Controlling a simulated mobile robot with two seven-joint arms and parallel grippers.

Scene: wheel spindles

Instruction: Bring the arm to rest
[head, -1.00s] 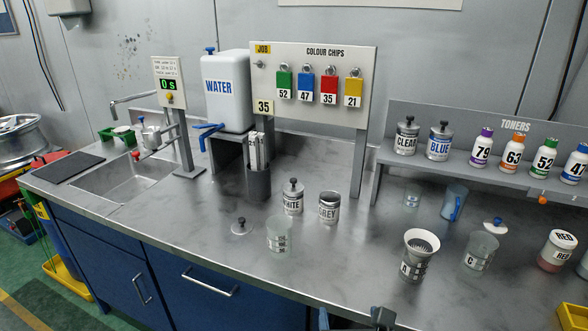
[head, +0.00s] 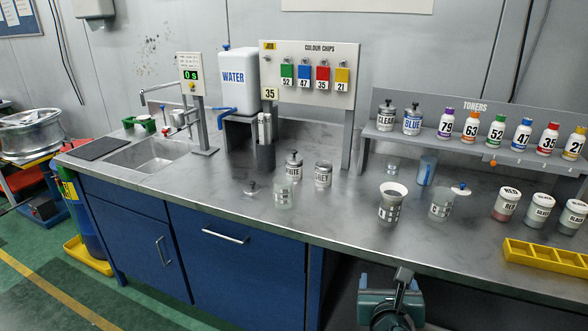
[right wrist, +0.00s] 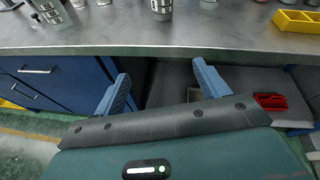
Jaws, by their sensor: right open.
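My right gripper (head: 402,279) shows at the bottom of the head view, in front of the bench's front edge and below the bench top. In the right wrist view its two blue fingers (right wrist: 160,78) stand well apart with nothing between them. They point towards the bench front and the open space under the bench top. The gripper is apart from everything on the bench. My left gripper is in neither view.
The grey bench top (head: 250,215) carries cups and tins, including a white-rimmed cup (head: 391,203), and a yellow tray (head: 545,262) near its front edge. Blue cabinets (head: 235,258) stand below at left. A red bin (right wrist: 270,102) sits under the bench.

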